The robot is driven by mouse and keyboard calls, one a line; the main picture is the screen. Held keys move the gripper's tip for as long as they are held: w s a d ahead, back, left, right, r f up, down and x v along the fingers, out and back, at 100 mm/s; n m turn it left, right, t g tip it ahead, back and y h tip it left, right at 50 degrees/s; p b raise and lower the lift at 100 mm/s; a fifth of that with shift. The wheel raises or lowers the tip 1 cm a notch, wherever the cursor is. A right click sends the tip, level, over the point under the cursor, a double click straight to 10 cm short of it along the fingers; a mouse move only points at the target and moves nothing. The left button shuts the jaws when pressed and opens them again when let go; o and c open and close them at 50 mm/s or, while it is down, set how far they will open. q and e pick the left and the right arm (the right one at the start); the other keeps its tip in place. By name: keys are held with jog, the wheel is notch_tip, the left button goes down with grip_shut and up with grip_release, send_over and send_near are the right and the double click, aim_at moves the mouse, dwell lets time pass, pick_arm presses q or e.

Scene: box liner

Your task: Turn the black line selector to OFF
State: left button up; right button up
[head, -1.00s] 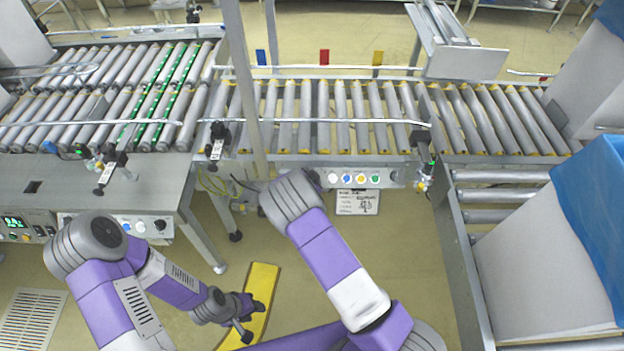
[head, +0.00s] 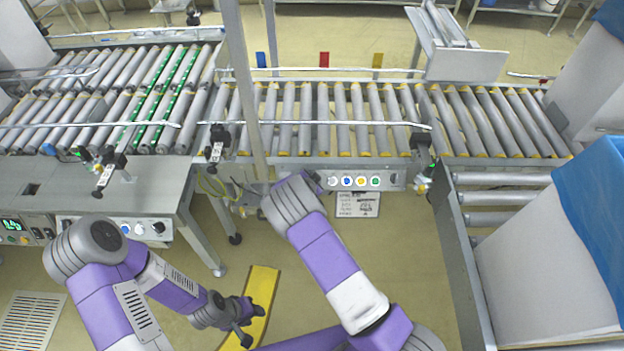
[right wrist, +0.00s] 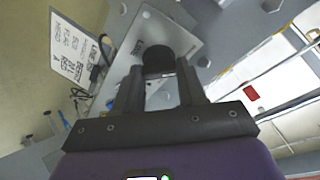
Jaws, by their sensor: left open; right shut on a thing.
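The black selector (right wrist: 158,58) is a round dark knob on a pale metal panel (right wrist: 135,45) in the right wrist view. My right gripper (right wrist: 160,72) is shut on it, one finger on each side; its pointer and any position marks cannot be read. In the head view my right gripper (head: 313,181) is at the left end of the control panel (head: 388,186) under the conveyor, and its wrist hides most of the fingers and the knob. My left gripper (head: 244,318) is open and empty, low over the floor near a yellow strip.
White, blue, yellow and green buttons (head: 361,181) sit right of the right gripper. A white placard (head: 357,204) hangs below the panel. A grey post (head: 247,110) stands left of it. Another panel (head: 130,229) with buttons and a black knob is at left.

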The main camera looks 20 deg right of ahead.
jog(key=m+g+p, duration=0.1)
jog(key=m+p, duration=0.1)
jog(key=m, duration=0.2)
jog(key=shift+r+m+p, duration=0.15)
jog(key=shift+m+p, duration=0.15)
jog(key=shift+m, duration=0.1)
jog(key=shift+m+g+p, duration=0.3)
jog(key=shift+m, duration=1.6)
jog(key=shift+w, duration=0.1)
jog(key=o, duration=0.8)
